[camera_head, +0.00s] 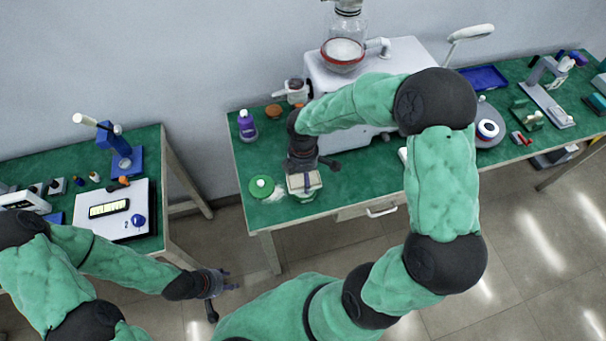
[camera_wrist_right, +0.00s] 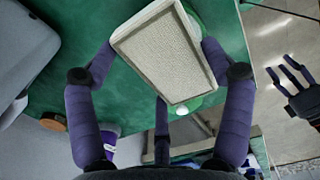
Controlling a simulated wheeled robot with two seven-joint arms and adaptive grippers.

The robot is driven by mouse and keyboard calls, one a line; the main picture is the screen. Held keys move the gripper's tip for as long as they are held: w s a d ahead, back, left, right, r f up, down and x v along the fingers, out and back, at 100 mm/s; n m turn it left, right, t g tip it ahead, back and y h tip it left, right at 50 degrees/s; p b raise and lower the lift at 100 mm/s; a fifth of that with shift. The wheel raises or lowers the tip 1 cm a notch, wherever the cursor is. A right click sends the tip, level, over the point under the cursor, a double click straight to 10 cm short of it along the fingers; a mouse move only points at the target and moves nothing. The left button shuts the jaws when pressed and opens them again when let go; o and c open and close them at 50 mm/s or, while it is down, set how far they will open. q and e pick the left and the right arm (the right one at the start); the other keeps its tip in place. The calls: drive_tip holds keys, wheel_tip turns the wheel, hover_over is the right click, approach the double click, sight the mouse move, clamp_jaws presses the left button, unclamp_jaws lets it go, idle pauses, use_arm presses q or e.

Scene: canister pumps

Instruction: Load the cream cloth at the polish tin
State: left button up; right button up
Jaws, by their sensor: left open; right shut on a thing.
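The cream cloth (camera_wrist_right: 165,52) appears as a flat rectangle with a woven face and a plain border. My right gripper (camera_wrist_right: 160,85) is shut on it, with fingers at its sides and near end. In the head view the right gripper (camera_head: 303,170) is over the front of the middle table with the cloth (camera_head: 303,184) under it. The polish tin (camera_head: 262,186) looks like a round green tin with a white centre, just left of the cloth. In the wrist view it is partly hidden behind the cloth. My left gripper (camera_head: 222,283) is open and empty, over the floor between the tables.
A purple bottle (camera_head: 247,125) and a small orange-brown jar (camera_head: 273,111) stand behind the tin. A large white machine (camera_head: 390,55) stands behind my right arm. Some green tabletop (camera_head: 350,165) is free right of the cloth.

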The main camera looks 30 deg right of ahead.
drive_tip(key=shift+r+p, duration=1.8)
drive_tip(key=shift+r, duration=0.55)
drive_tip(key=shift+f, duration=0.1)
